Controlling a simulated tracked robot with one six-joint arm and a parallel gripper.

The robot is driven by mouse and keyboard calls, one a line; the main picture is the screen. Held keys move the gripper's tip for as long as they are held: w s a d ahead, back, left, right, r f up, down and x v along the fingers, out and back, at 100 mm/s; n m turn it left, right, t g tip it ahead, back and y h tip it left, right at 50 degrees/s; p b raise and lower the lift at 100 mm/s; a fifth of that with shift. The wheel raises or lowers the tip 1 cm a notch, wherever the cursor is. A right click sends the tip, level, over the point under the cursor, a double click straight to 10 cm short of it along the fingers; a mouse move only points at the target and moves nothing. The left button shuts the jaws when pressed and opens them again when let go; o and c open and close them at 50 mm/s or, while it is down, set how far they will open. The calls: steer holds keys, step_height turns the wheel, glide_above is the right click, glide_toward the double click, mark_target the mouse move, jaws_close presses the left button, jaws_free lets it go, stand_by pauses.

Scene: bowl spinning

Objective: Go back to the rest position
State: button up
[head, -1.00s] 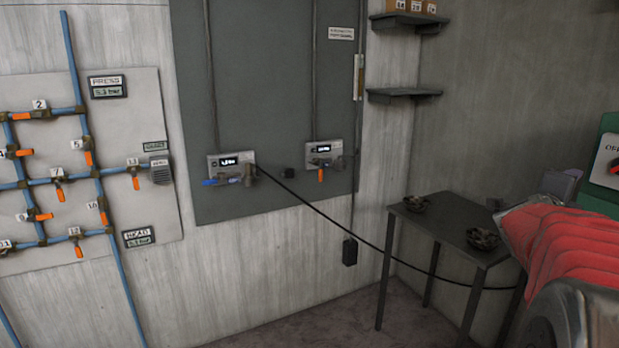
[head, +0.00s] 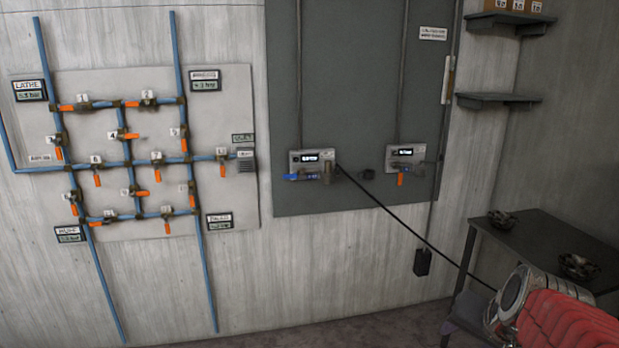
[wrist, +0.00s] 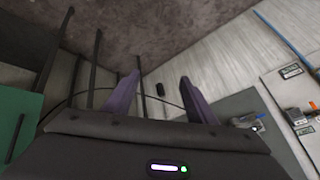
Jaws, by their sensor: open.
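My gripper (wrist: 159,78) is open in the wrist view, with its two purple fingers spread apart and nothing between them. The wrist view is rolled, with the floor at the top. In the head view my red-sleeved arm (head: 572,325) comes in at the lower right corner, in front of the dark table. A purple part of my gripper shows low beside it, partly cut off by the bottom edge.
The dark table (head: 540,236) stands at right, with two small dark dishes on it. A black cable (head: 420,237) hangs from the grey wall panel (head: 350,105) and passes behind my arm. A blue-pipe valve board (head: 110,145) is at left. A green box (wrist: 18,120) shows in the wrist view.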

steer(key=s+a+n, duration=0.4)
steer(key=s+a, duration=0.1)
steer(key=a, duration=0.2)
steer(key=s+a+n+g+y, duration=0.1)
steer(key=s+a+n, duration=0.3)
steer(key=a, duration=0.4)
steer(key=shift+s+a+f+y, duration=0.3)
steer(key=shift+s+f, duration=0.1)
steer(key=shift+c, duration=0.2)
